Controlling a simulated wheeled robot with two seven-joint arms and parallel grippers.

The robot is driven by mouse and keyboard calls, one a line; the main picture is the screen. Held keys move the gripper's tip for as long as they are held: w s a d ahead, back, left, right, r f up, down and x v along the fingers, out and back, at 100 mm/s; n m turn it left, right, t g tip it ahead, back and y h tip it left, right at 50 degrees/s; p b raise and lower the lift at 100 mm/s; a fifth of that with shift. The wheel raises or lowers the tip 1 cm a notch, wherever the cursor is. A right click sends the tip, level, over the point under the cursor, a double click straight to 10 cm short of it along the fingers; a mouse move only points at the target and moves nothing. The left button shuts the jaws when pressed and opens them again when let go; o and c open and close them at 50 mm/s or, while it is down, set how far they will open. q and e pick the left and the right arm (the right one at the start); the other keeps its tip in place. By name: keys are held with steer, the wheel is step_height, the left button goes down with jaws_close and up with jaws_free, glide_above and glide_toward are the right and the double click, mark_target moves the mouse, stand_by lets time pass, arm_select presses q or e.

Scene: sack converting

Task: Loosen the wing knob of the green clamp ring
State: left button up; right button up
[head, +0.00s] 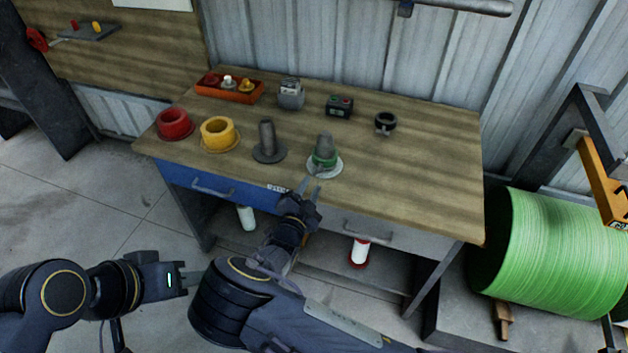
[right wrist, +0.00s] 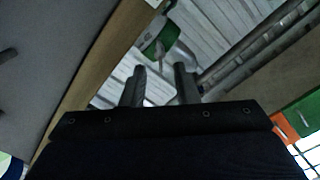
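The green clamp ring (head: 325,159) sits around the lower part of a grey cone-topped post (head: 325,142) on a pale round base (head: 334,170) near the table's front edge. In the right wrist view the green ring (right wrist: 152,38) shows beyond the fingertips, with a small grey piece, possibly the wing knob (right wrist: 166,48), on it. My right gripper (head: 311,188) is just in front of the ring; its fingers (right wrist: 160,70) are apart with nothing between them. My left gripper (head: 192,278) is low at the left, away from the table; its finger gap is unclear.
On the wooden table (head: 420,175) stand a grey post (head: 267,142), a yellow ring (head: 218,133), a red ring (head: 174,124), a black ring (head: 385,122), a small box (head: 339,107) and an orange tray (head: 229,93). The table's right side is clear. A green roll (head: 560,255) lies at the right.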

steer(key=v, duration=0.2)
steer(key=shift+s+a, duration=0.1)
steer(key=shift+s, duration=0.25)
